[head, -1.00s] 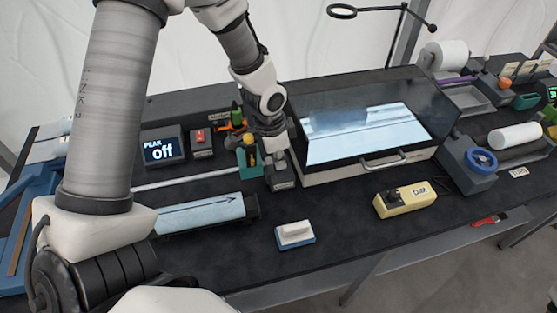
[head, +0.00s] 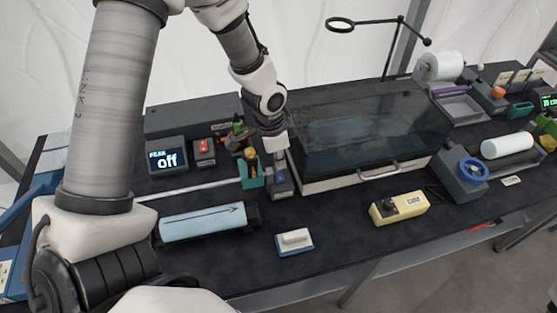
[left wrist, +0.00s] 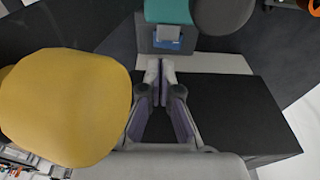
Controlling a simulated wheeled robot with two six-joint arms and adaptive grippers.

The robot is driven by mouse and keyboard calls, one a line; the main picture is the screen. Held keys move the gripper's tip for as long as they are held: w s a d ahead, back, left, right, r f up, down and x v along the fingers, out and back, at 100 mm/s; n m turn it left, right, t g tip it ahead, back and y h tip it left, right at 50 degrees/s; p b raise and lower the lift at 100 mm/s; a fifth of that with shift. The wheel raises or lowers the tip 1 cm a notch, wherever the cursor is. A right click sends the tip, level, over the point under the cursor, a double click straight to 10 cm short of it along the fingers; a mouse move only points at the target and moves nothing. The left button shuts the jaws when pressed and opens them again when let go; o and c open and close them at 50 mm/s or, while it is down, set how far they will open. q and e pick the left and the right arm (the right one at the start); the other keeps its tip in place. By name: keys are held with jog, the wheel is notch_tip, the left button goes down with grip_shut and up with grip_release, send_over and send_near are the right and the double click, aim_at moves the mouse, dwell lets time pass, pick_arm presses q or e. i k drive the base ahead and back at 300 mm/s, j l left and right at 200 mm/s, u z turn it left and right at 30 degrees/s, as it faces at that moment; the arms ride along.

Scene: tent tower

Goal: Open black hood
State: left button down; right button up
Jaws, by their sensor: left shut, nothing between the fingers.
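The black hood (head: 370,125) is a dark, see-through cover on a pale base at the centre right of the head view. It looks closed and its inside is dark. A metal handle (head: 380,171) runs along its front. My left gripper (head: 278,152) is left of the hood, above a small dark switch box (head: 282,185). In the left wrist view my left gripper (left wrist: 160,68) is shut and empty, its tips close to a grey box with a blue switch (left wrist: 168,43); contact cannot be told. My right gripper is not in view.
A yellow control box (head: 399,207) and a white-and-blue block (head: 294,241) stand in front of the hood. A blurred yellow round thing (left wrist: 65,105) fills the left of the left wrist view.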

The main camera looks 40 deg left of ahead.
aim_at(343, 131)
jog(key=k+l, duration=0.8)
jog(key=k, duration=0.05)
